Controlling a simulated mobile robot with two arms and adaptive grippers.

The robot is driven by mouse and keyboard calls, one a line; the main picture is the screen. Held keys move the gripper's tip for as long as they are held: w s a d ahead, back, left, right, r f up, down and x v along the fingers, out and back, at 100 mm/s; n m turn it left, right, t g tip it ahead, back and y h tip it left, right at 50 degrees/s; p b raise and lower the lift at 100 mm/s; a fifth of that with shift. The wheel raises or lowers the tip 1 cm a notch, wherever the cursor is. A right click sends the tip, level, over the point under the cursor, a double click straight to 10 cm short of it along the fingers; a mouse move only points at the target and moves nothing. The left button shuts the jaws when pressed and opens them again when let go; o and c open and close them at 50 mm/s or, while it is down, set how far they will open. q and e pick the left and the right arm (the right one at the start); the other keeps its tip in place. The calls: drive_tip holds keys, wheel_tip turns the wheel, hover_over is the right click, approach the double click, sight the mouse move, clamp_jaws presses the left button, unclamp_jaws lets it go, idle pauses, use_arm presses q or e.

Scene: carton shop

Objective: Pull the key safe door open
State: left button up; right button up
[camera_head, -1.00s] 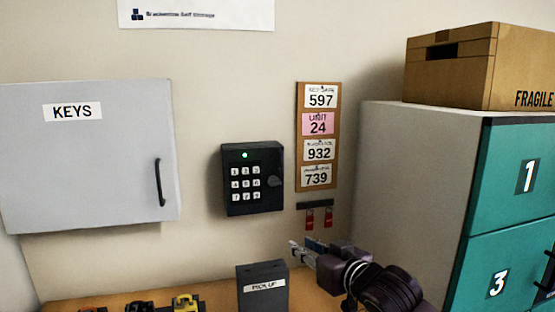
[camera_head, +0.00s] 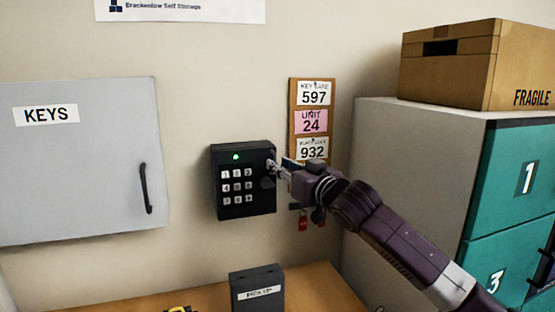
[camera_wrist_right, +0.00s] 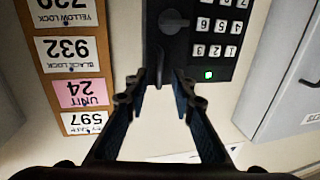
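The key safe (camera_head: 243,205) is a black wall box with a keypad and a lit green light. Its round knob (camera_wrist_right: 174,22) shows in the right wrist view, which sees the scene upside down. A dark upright bar (camera_wrist_right: 160,60) shows beside the knob, along the box's edge. The safe door looks closed. My right gripper (camera_head: 273,168) is at the knob side of the safe. In the right wrist view its fingers (camera_wrist_right: 159,85) are apart, with the end of the bar between or just beyond the tips; contact cannot be told. My left gripper is out of view.
A grey KEYS cabinet (camera_head: 80,180) hangs at left. A code board (camera_head: 313,120) and red-tagged keys (camera_head: 302,222) hang just right of the safe. A PICK UP box (camera_head: 257,290) stands on the counter below. Teal lockers (camera_head: 510,220) with a carton (camera_head: 470,65) stand at right.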

drive_tip(key=shift+x, duration=0.9)
drive_tip(key=shift+c, duration=0.2)
clamp_jaws()
